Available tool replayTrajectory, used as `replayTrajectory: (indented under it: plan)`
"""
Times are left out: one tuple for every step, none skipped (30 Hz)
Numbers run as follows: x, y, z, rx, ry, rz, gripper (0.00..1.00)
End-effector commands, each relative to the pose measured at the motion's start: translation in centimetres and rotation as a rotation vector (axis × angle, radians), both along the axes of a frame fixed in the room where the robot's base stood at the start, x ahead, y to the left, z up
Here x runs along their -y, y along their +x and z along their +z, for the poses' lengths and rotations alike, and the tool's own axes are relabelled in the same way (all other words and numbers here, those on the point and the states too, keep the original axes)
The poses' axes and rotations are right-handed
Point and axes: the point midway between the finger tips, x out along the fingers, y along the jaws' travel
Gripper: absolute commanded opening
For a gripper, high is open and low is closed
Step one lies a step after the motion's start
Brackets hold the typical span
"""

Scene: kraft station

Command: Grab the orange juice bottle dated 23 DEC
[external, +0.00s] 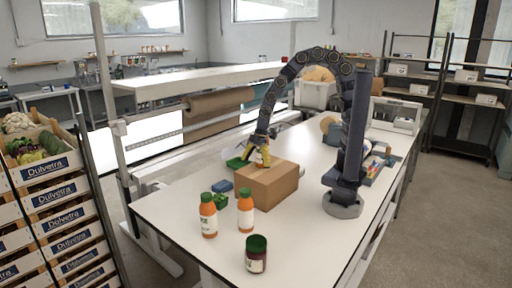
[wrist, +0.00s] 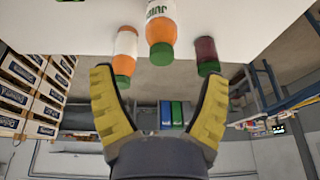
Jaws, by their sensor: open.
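Two orange bottles with green caps and white labels stand on the table: a left bottle (external: 208,217) and a right bottle (external: 245,212). In the wrist view they hang from the top, one at left (wrist: 125,47) and a nearer-looking one in the middle (wrist: 159,28) with part of "JUICE" showing. No date is readable on either.
A dark red jar (external: 256,260) with a green lid stands at the front table edge. The cardboard box (external: 275,188) is behind the bottles. A blue item (external: 222,186) and green item (external: 221,201) lie left of the box. The table's front right is clear.

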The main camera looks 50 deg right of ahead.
Motion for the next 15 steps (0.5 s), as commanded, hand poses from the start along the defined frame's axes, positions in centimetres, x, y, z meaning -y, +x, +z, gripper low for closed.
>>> replayTrajectory:
  plan:
    - [-1.4, -0.3, -0.7, 0.011, 0.014, 0.053, 0.76]
    - [-1.9, -0.4, -1.0, 0.018, 0.021, 0.076, 0.76]
    - [-2.5, -0.4, -1.3, 0.026, 0.03, 0.099, 0.76]
    - [-2.8, -0.5, -1.4, 0.032, 0.035, 0.112, 0.76]
    - [-3.1, -0.5, -1.6, 0.037, 0.04, 0.12, 0.76]
    - [-3.4, -0.5, -1.8, 0.04, 0.043, 0.126, 0.76]
    - [-3.5, -0.5, -2.0, 0.041, 0.044, 0.128, 0.76]
    - [-3.6, -0.5, -2.3, 0.04, 0.044, 0.13, 0.76]
    - [-3.8, -0.6, -2.8, 0.039, 0.042, 0.129, 0.76]
    - [-3.9, -0.6, -3.1, 0.037, 0.041, 0.129, 0.76]
    - [-4.0, -0.6, -3.4, 0.037, 0.04, 0.129, 0.76]
    - [-4.1, -0.7, -3.8, 0.036, 0.04, 0.128, 0.76]
    - [-4.2, -0.7, -4.0, 0.037, 0.041, 0.128, 0.76]
    - [-4.3, -0.6, -4.1, 0.038, 0.042, 0.127, 0.76]
    - [-4.5, -0.6, -4.3, 0.04, 0.043, 0.126, 0.76]
